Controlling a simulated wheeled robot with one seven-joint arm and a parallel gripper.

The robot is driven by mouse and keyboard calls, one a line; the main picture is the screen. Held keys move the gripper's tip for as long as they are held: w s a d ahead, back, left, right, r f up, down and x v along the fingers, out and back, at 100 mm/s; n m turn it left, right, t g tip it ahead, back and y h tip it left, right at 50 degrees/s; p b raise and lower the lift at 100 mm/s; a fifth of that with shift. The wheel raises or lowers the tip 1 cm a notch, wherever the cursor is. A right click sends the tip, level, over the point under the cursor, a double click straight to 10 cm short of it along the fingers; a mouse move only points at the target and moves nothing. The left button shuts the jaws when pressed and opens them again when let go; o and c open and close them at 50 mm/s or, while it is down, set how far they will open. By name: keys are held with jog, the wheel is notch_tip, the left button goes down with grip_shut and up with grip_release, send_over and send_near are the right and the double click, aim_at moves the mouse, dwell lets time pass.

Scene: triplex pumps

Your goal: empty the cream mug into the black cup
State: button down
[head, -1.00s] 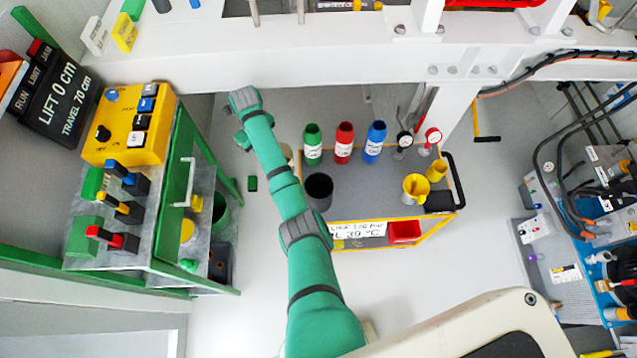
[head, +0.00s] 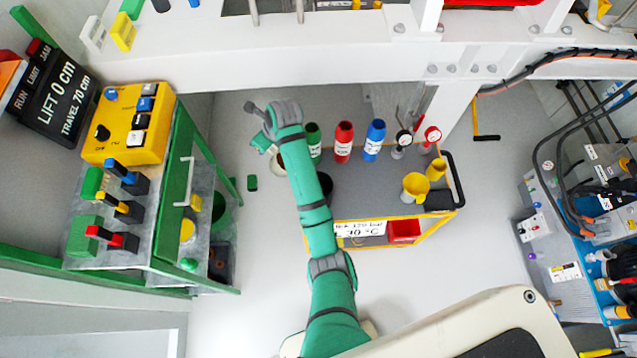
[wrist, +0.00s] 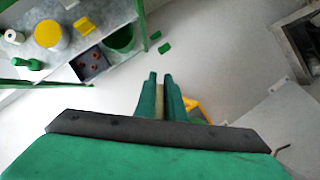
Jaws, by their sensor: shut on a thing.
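The cream mug (head: 277,161) shows only in part in the head view, just below my gripper (head: 264,143), at the left end of the cart. In the wrist view my gripper (wrist: 161,82) has its green fingers close around a narrow cream strip of the mug (wrist: 160,104). I cannot see the mug's inside or tell its tilt. The black cup (head: 327,187) stands on the cart's left part, to the right of the mug, and is partly hidden by my arm.
The grey cart (head: 375,185) also bears green (head: 314,140), red (head: 343,142) and blue (head: 375,140) bottles, two gauges and yellow cups (head: 415,186). A green-framed bench (head: 190,180) stands left.

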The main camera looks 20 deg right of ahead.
jog(key=s+r+t, duration=0.1)
jog(key=s+d+r+t+y, duration=0.1)
jog(key=r, duration=0.1)
jog(key=shift+d+r, duration=0.15)
jog(key=shift+d, duration=0.05)
jog(key=shift+s+d+r+t+y, duration=0.2)
jog(key=shift+r+t+y, duration=0.1)
jog(key=shift+r, duration=0.15)
jog(key=shift+s+d+r+t+y, duration=0.1)
jog(key=shift+s+r+t+y, duration=0.15)
jog(key=shift+r, duration=0.2)
jog(key=shift+r+t, duration=0.25)
jog(key=shift+r, duration=0.05)
jog(key=shift+s+d+r+t+y, duration=0.25)
jog(key=shift+s+r+t, duration=0.05)
jog(key=shift+r, duration=0.15)
jog(key=shift+s+r+t+y, duration=0.15)
jog(key=shift+r+t+y, duration=0.15)
jog(key=shift+r, duration=0.25)
jog(key=shift+s+d+r+t+y+p, duration=0.25)
jog(key=shift+s+r+t+y, duration=0.2)
jog(key=shift+r, duration=0.2)
jog(key=shift+s+d+r+t+y+p, duration=0.15)
jog(key=shift+s+d+r+t+y, duration=0.15)
jog(key=shift+r+t, duration=0.3)
jog(key=shift+s+r, duration=0.2)
jog(key=shift+r, duration=0.05)
jog(key=shift+s+d+r+t, duration=0.25)
jog(key=shift+r+t, duration=0.05)
jog(key=shift+t, duration=0.05)
